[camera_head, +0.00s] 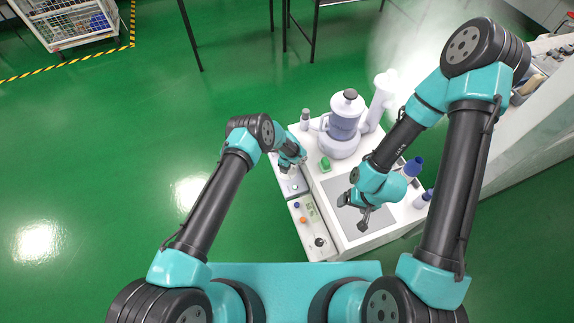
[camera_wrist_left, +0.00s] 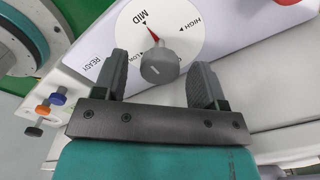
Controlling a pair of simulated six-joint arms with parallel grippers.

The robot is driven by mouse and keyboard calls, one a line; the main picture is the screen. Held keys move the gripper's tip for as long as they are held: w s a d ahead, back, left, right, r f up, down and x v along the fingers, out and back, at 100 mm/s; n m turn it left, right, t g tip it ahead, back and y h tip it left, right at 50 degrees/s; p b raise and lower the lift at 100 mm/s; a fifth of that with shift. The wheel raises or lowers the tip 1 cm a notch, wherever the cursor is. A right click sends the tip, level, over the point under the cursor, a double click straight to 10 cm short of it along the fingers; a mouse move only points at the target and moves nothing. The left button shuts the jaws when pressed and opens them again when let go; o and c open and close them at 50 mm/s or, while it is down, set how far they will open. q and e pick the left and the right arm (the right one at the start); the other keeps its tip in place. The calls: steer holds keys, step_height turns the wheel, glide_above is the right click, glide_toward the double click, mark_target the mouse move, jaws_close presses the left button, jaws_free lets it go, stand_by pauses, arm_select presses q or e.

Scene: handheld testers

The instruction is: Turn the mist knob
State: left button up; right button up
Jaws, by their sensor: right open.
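The mist knob (camera_wrist_left: 158,66) is a grey knob on a white round dial (camera_wrist_left: 185,35) in the left wrist view. Its red pointer is close to MID; LOW, HIGH and READY are also printed there. My left gripper (camera_wrist_left: 160,62) is open, with one finger on each side of the knob and a visible gap on both sides. In the head view my left gripper (camera_head: 292,161) is over the left panel of the white bench and hides the knob. My right gripper (camera_head: 354,211) is open and empty above the grey mat (camera_head: 350,226).
A humidifier with a blue tank (camera_head: 345,122) stands at the back, beside a white column (camera_head: 382,92) with mist near it. A green item (camera_head: 325,164) sits near the left gripper. Blue-capped bottles (camera_head: 414,165) stand at right. A control panel (camera_head: 311,228) with small knobs is in front.

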arm_select(q)
steer(key=c, duration=0.9)
steer(key=shift+n, duration=0.3)
steer(key=n, duration=0.8)
steer(key=shift+n, duration=0.3)
steer(key=n, duration=0.4)
steer(key=shift+n, duration=2.3)
